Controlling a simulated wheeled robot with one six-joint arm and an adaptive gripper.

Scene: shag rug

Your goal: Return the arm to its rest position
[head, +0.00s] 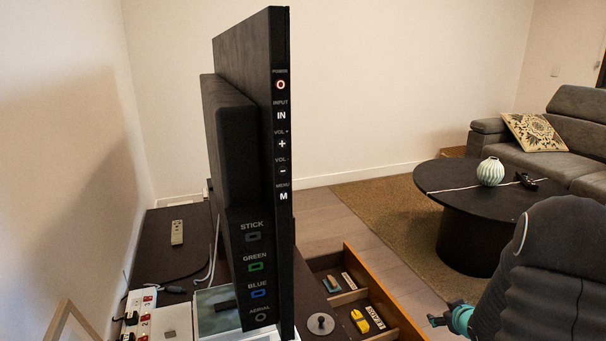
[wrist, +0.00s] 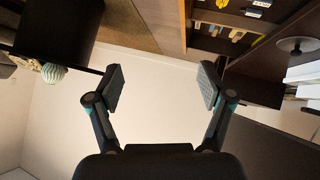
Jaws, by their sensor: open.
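My gripper (wrist: 160,88) shows in the wrist view with its two fingers spread wide apart and nothing between them. Behind the gap is a bare pale surface.
A black television (head: 255,150) stands on a dark cabinet (head: 165,245). An open drawer (head: 395,305) juts out, with a yellow item (head: 360,321) inside. A round black table (head: 465,215) bears a ribbed vase (head: 490,172). A grey sofa (head: 560,130) stands behind. Floor shows between drawer and table.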

